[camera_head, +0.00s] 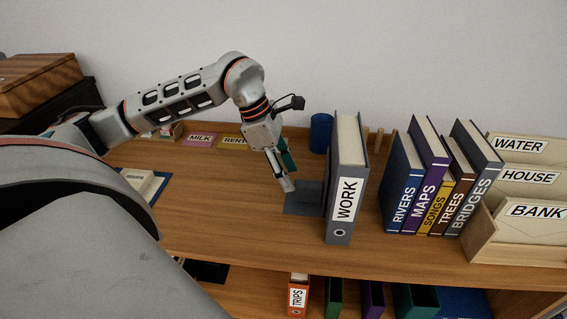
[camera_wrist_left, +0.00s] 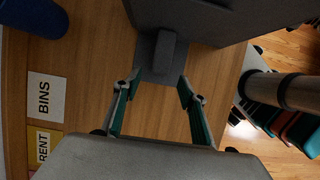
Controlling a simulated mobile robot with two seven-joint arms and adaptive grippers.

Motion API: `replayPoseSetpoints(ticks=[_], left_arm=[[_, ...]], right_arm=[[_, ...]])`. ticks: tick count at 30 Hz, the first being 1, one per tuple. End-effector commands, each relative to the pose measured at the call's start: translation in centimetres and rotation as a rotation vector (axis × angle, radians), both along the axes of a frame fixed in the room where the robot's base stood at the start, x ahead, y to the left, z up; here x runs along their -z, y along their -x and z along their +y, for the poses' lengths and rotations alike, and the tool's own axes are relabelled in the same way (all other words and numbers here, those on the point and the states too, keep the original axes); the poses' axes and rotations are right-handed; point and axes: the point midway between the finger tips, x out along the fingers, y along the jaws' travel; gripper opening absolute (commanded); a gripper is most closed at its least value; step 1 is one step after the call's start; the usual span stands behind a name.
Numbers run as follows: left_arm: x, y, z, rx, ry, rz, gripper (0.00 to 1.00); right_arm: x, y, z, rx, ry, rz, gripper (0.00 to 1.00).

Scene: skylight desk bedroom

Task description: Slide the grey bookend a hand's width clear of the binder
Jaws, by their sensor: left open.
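The grey binder labelled WORK (camera_head: 346,185) stands upright on the desk. The grey bookend (camera_head: 303,199) shows as a dark flat plate on the wood, reaching out from the binder's left side; no gap between them is visible. In the left wrist view the bookend (camera_wrist_left: 145,62) has a raised grey tab, close beside a large dark grey body at the top. My left gripper (camera_head: 284,178) points down just left of the bookend. Its two green-sided fingers (camera_wrist_left: 158,98) are open and empty, with tips near the plate's edge. My right gripper is not in view.
Upright books (camera_head: 403,185) stand right of the binder, then a wooden letter sorter (camera_head: 510,238). A blue cup (camera_head: 321,133) is behind. Label cards (camera_head: 237,142) lie along the back. The desk left of the bookend is mostly clear; its front edge drops to a lower shelf.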

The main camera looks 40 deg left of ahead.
Motion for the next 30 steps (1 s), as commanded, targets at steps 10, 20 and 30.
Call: replayPoseSetpoints(ticks=[10, 20, 30], left_arm=[[4.0, -0.9, -1.4, 0.000, 0.001, 0.002, 0.42], [4.5, -1.0, -1.6, -0.001, 0.000, 0.000, 0.42], [4.5, -1.0, -1.6, -0.001, 0.000, 0.000, 0.00]], right_arm=[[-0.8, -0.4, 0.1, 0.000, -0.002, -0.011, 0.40], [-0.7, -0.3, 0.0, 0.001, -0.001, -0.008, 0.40], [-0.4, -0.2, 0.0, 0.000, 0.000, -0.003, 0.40]])
